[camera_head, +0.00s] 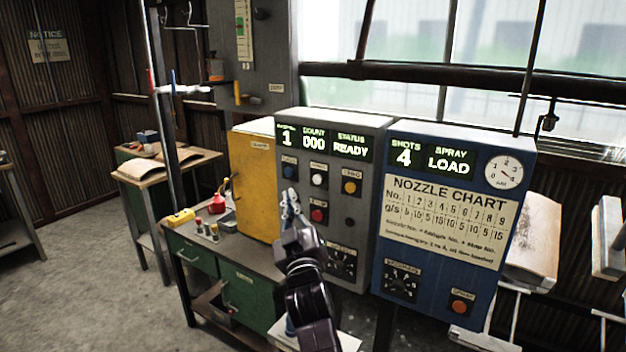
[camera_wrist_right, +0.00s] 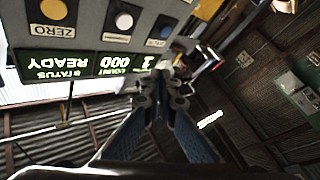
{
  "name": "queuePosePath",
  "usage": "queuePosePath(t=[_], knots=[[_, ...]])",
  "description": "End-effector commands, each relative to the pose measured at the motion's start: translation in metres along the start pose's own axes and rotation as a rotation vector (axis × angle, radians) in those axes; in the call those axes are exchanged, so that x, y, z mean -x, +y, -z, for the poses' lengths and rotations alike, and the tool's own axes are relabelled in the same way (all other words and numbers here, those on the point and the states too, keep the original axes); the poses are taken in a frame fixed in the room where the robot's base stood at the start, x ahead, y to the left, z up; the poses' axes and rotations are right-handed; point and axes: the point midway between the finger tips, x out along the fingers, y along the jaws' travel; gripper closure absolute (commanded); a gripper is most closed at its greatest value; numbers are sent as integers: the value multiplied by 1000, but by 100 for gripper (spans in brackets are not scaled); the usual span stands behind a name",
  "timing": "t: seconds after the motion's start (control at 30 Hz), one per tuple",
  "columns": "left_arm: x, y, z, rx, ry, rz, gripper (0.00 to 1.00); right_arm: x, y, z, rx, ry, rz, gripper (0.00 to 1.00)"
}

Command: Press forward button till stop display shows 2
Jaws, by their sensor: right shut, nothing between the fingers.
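The grey control box (camera_head: 378,140) carries a lit display (camera_head: 288,136) showing 1 at its left. Beside it are COUNT 000 and STATUS READY. Below them are a blue button (camera_head: 289,171), a white button (camera_head: 318,180) and a yellow button (camera_head: 350,187). Their small labels are mostly unreadable, so I cannot read which is forward. My right gripper (camera_head: 291,197) is shut and empty, its tips just below the blue button in the picture. In the right wrist view the shut fingertips (camera_wrist_right: 162,82) show near the blue button (camera_wrist_right: 170,26); contact cannot be told. My left gripper is not in view.
A blue box (camera_head: 395,255) with SHOTS 4 and SPRAY LOAD displays stands right of the grey one. A red button (camera_head: 318,215) sits below the white one. A yellow cabinet (camera_head: 252,185) and a bench (camera_head: 215,250) with small items are at left.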

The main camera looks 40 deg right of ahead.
Motion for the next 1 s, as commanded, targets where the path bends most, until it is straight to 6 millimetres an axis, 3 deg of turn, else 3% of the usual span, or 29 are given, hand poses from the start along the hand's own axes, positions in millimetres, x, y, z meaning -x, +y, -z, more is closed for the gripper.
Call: queuePosePath(t=[0.27, 0.7, 1.0], knots=[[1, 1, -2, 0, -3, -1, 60, -5, 3, -3, 2, 0, 1, 100], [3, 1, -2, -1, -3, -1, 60, -45, 33, -33, 3, 0, 0, 100], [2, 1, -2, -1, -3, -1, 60, -60, 43, -44, 0, 1, 2, 100]])
